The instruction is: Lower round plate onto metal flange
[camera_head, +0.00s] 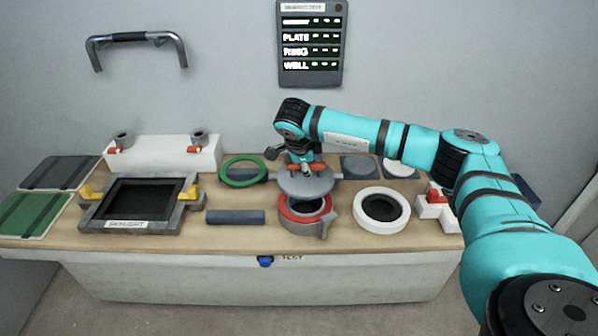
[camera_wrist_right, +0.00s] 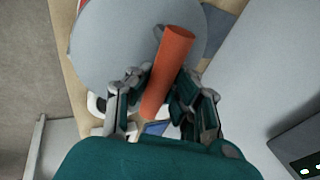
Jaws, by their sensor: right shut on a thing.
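The round plate (camera_head: 306,185) is a grey disc with an orange handle (camera_head: 308,167) on top. My right gripper (camera_head: 304,165) is shut on that handle and holds the plate above the metal flange (camera_head: 302,225). The flange is a grey ring with a red band and a dark hole; the plate hides part of its back. In the right wrist view the gripper (camera_wrist_right: 160,102) grips the orange handle (camera_wrist_right: 168,72), with the grey plate (camera_wrist_right: 125,45) beyond it. A gap shows between plate and flange. My left gripper is not in view.
A white ring (camera_head: 382,209) stands right of the flange, and a green ring (camera_head: 242,171) lies behind to its left. A dark blue bar (camera_head: 236,217) lies left of the flange. A skylight frame (camera_head: 138,203) with yellow clamps is further left.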

